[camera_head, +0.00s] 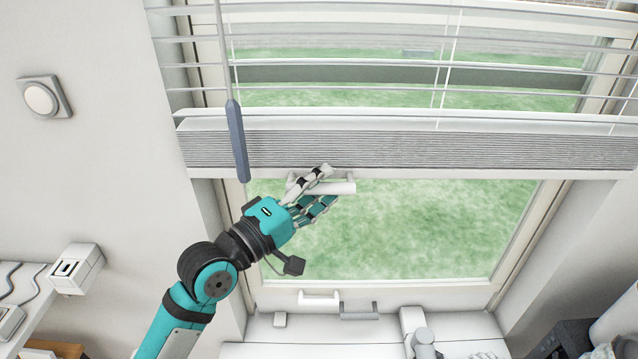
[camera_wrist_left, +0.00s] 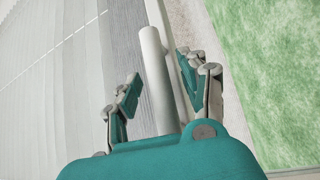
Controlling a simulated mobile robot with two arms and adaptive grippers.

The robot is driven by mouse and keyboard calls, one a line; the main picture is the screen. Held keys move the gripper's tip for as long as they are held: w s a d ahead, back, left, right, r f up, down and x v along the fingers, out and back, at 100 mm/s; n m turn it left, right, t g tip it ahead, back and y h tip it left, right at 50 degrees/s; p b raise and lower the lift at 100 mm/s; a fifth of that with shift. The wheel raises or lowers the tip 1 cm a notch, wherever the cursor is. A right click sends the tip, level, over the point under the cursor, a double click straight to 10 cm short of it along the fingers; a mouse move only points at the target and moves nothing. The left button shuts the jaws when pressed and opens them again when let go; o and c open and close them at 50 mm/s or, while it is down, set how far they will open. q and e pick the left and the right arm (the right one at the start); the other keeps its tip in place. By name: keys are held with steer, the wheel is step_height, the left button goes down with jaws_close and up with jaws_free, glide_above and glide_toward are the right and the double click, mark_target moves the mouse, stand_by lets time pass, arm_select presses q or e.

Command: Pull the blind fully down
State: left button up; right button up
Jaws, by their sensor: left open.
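The blind (camera_head: 400,150) hangs in front of the window, with open slats above and a stack of gathered slats at its bottom. Green ground shows through the glass below it. A white bar handle (camera_head: 345,188) sits at the blind's lower edge. My left gripper (camera_head: 318,189) is at this handle, with its fingers open. In the left wrist view the handle (camera_wrist_left: 155,75) runs between the open fingers (camera_wrist_left: 160,95), and I cannot tell whether they touch it. A grey-blue wand (camera_head: 237,140) hangs left of the gripper. My right gripper is not in view.
A white handle (camera_head: 319,299) and a grey one (camera_head: 358,311) are at the window's bottom. A round wall dial (camera_head: 40,99) is at the upper left. A white box (camera_head: 76,268) stands at the left. The space before the lower glass is mostly clear.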

arm_select(q)
steer(key=shift+c, duration=0.3)
jaws_close()
steer(key=shift+f, duration=0.15)
